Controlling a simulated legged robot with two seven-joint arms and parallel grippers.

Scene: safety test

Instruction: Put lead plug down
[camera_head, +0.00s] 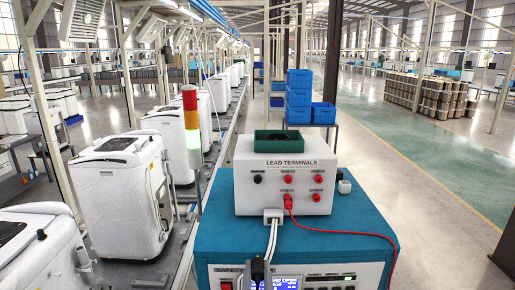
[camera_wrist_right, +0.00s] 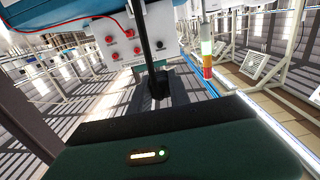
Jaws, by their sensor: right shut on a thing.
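The red lead plug (camera_head: 289,203) is at the lower left red socket of the white box marked LEAD TERMINALS (camera_head: 246,189). Its red lead runs right and down over the blue cabinet top. My right gripper (camera_head: 273,215) reaches up from the bottom of the head view, its pale tip right beside the plug. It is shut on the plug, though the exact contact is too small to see. The wrist view shows the box's red sockets (camera_wrist_right: 115,55) upside down, with a dark bar in front. My left gripper is not in view.
The box stands on a blue-topped cabinet (camera_head: 350,214) with a display, and carries a green tray (camera_head: 285,134). A small white block (camera_head: 344,187) sits to its right. A red, yellow and green signal tower (camera_head: 191,120) stands left, beside a line of white machines (camera_head: 121,190).

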